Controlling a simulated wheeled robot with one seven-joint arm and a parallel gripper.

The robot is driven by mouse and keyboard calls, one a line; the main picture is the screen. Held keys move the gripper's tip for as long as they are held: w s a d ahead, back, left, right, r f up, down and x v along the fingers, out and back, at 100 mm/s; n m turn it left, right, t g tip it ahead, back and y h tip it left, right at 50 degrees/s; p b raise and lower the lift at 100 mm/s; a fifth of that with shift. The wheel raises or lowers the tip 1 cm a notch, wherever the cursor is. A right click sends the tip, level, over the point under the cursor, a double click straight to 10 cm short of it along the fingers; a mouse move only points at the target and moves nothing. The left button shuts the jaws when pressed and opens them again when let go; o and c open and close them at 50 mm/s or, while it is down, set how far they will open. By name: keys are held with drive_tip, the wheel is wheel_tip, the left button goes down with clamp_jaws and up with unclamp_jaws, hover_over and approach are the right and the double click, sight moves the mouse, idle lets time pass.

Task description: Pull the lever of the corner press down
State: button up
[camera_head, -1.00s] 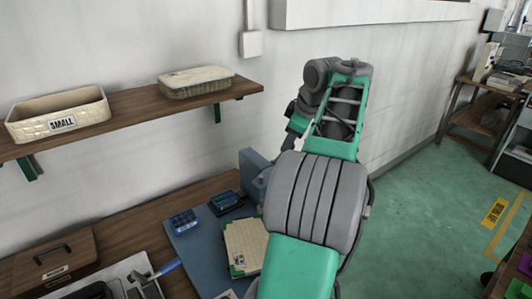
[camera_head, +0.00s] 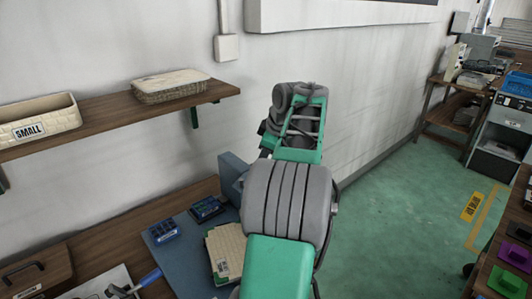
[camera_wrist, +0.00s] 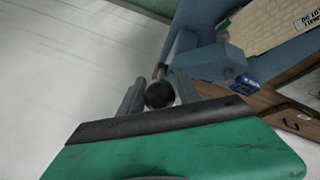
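The corner press (camera_head: 231,174) is a blue-grey block at the back of the blue bench mat, partly hidden by my arm in the head view. In the wrist view its blue-grey body (camera_wrist: 222,60) fills the upper middle. Its lever shows there as a thin rod ending in a black ball knob (camera_wrist: 159,95). My gripper (camera_wrist: 160,88) has its two grey fingers on either side of the knob. Whether they touch it cannot be made out. In the head view my arm hides the gripper and the lever.
A wooden shelf (camera_head: 110,117) on the wall carries a basket labelled SMALL (camera_head: 30,124) and a closed basket (camera_head: 170,86). A cream panel (camera_head: 226,251) and small blue trays (camera_head: 164,230) lie on the bench. The green floor (camera_head: 410,225) at right is clear.

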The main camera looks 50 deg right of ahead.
clamp_jaws()
idle(1.1)
